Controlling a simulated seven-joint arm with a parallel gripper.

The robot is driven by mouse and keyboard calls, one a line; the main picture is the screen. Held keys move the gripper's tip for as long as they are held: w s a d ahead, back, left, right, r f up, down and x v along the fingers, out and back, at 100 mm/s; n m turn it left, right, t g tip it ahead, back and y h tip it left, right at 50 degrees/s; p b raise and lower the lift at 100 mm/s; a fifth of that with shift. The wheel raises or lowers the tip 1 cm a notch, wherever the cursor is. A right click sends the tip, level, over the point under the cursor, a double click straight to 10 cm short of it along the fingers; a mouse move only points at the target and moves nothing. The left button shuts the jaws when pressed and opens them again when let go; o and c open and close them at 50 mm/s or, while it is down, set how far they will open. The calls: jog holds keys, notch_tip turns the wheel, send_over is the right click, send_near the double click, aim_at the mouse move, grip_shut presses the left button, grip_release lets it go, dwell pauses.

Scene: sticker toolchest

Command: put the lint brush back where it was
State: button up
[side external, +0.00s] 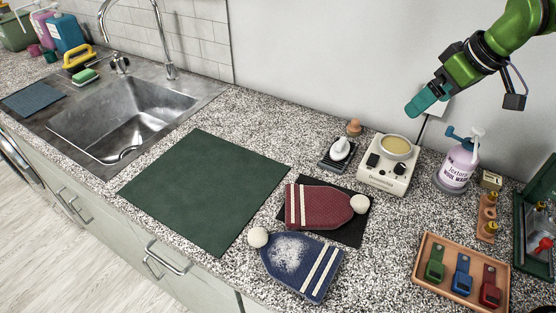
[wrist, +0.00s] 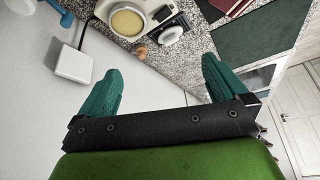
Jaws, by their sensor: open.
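I cannot tell for sure which thing is the lint brush. Several small tools with green, blue and red heads (side external: 462,275) lie in a wooden tray (side external: 424,246) at the right front. A white-knobbed piece (side external: 341,148) sits on a dark base near the wall; it also shows in the wrist view (wrist: 171,36). A red knit hat (side external: 325,204) lies partly on a black mat (side external: 350,233). A blue knit hat (side external: 290,256) with white specks lies in front. My gripper (side external: 418,105) is raised near the wall; its teal fingers (wrist: 161,66) are apart and empty.
A cream warmer (side external: 385,176) with a round yellow top stands below my gripper. A green mat (side external: 205,183) lies bare; the sink (side external: 125,118) is left.

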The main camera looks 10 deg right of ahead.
jog(key=s+d+m+t, duration=0.1)
jog(key=s+m, duration=0.3)
jog(key=s, duration=0.5)
jog(key=s+d+m+t, duration=0.1)
jog(key=s+d+m, duration=0.3)
jog(key=s, duration=0.6)
jog(key=shift+d, duration=0.2)
